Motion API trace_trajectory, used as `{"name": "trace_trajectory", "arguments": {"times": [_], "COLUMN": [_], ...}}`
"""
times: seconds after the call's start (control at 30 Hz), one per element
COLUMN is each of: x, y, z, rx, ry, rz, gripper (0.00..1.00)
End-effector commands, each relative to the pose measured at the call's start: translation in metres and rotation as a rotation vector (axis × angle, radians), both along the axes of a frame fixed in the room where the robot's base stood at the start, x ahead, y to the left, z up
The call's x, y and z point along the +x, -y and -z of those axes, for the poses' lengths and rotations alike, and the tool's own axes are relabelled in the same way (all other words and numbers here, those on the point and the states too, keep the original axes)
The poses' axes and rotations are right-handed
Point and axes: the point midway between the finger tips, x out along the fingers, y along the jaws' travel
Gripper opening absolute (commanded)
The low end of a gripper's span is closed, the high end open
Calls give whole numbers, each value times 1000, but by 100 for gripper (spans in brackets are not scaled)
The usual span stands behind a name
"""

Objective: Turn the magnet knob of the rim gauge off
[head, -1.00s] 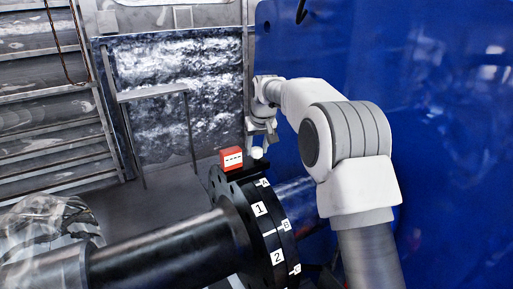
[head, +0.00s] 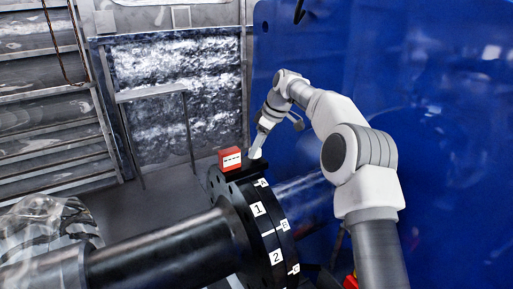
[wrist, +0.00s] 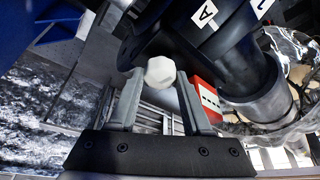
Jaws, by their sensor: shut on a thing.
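The rim gauge (head: 230,159) is a red box with a white display panel. It sits on top of the black flange's rim, and its red side also shows in the wrist view (wrist: 207,98). Its white knob (wrist: 160,71) is beside the box, to the right in the head view (head: 256,154). My gripper (wrist: 158,76) is shut on the knob, with one finger on each side of it. In the head view my gripper (head: 257,148) slants down to the knob from the upper right. The knob's pointing direction cannot be read.
The black flange (head: 229,200) carries white labels with numbers and letters, and a dark shaft (head: 150,250) runs to the lower left. A large blue panel (head: 440,120) stands close behind my arm. A metal frame (head: 150,95) stands at the back.

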Motion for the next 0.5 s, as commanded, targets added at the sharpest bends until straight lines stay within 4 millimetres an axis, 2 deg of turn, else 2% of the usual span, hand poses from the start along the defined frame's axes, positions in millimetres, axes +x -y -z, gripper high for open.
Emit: {"name": "trace_trajectory", "arguments": {"times": [0.2, 0.5], "x": [1, 1], "y": [0, 0], "z": [-1, -1], "rx": [2, 1], "ry": [1, 2], "rz": [-108, -168], "gripper": [0, 0]}}
